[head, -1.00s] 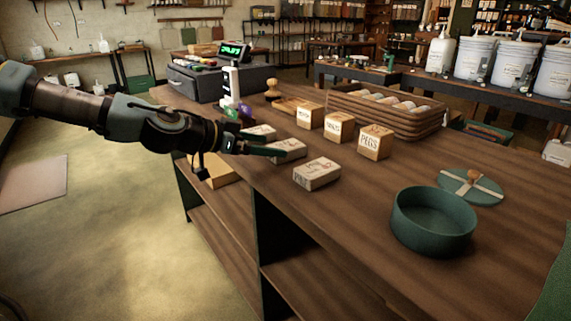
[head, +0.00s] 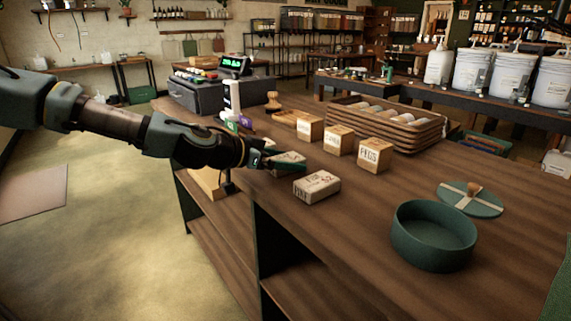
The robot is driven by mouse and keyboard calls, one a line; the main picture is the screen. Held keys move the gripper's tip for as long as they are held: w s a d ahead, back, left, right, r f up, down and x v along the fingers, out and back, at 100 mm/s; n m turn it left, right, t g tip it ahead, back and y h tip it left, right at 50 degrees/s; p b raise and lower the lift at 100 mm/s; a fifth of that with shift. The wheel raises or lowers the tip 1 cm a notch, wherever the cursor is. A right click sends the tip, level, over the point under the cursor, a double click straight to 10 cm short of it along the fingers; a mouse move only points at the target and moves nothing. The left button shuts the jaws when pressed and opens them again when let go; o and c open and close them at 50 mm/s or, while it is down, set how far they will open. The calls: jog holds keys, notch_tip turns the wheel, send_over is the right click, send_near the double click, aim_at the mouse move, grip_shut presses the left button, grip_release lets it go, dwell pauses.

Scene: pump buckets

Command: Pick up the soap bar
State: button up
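A wrapped pale bar (head: 317,187), with dark print, lies flat on the wooden counter; it looks like a soap bar. A second similar bar (head: 291,157) lies just behind and left of it, partly hidden by my gripper (head: 285,160). My gripper reaches in from the left, low over the counter. Its dark fingers are apart, one on the near side of the second bar and one towards its far side. I cannot tell whether they touch it. A third bar seen earlier is hidden behind my arm.
Several wooden blocks with lettering (head: 374,155) stand behind the bars. A stacked tray (head: 400,135) is beyond them. A green round tin (head: 433,236) and its lid (head: 470,199) sit to the right. A register (head: 205,92) stands at the back left. The counter front right is clear.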

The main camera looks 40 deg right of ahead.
jog(key=c, duration=1.4)
jog(key=shift+o, duration=0.2)
jog(key=shift+r, duration=0.1)
